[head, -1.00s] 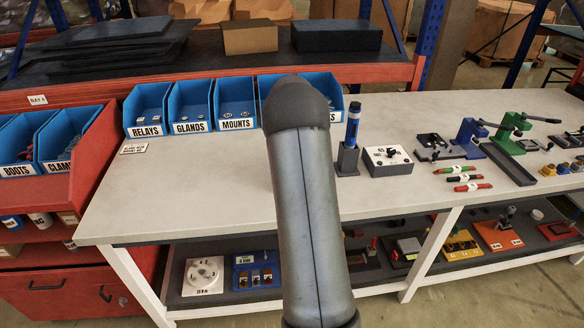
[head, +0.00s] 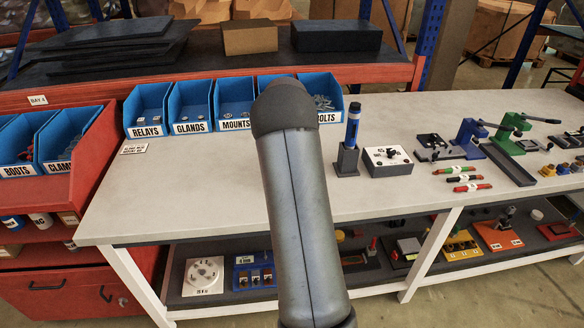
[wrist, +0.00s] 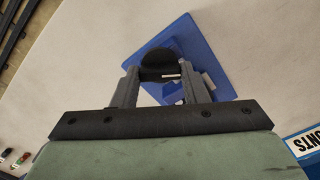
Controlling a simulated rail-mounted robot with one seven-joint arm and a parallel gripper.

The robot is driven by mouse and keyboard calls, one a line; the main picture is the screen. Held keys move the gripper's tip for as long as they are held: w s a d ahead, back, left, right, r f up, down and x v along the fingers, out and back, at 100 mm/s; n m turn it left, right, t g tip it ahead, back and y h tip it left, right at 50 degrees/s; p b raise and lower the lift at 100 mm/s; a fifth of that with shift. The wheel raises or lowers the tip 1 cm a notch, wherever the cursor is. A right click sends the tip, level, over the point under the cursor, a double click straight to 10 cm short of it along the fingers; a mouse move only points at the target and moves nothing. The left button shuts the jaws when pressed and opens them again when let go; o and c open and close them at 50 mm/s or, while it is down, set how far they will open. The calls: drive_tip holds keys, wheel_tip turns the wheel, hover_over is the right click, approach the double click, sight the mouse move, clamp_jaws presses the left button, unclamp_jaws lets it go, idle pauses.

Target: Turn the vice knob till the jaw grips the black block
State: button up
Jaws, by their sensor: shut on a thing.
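In the wrist view a blue vice (wrist: 188,32) stands on the pale bench top. Its round black knob (wrist: 160,63) sits between the two fingers of my gripper (wrist: 160,73), which is shut on it. Part of the vice's blue body shows between and beside the fingers. I cannot make out the black block or the vice jaw, so I cannot tell how far apart they are. In the head view my arm covers the vice and my gripper.
Blue bins (head: 188,108) line the back of the bench (head: 225,185). A dark holder with a blue tool (head: 351,130) and a grey box with a white top (head: 387,158) stand to the right. The bench's left front is clear.

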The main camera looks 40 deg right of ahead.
drive_tip(key=shift+r, duration=0.1)
drive_tip(key=o, duration=1)
wheel_tip(320, 180, up, 17)
drive_tip(key=shift+r, duration=0.15)
idle(0.4)
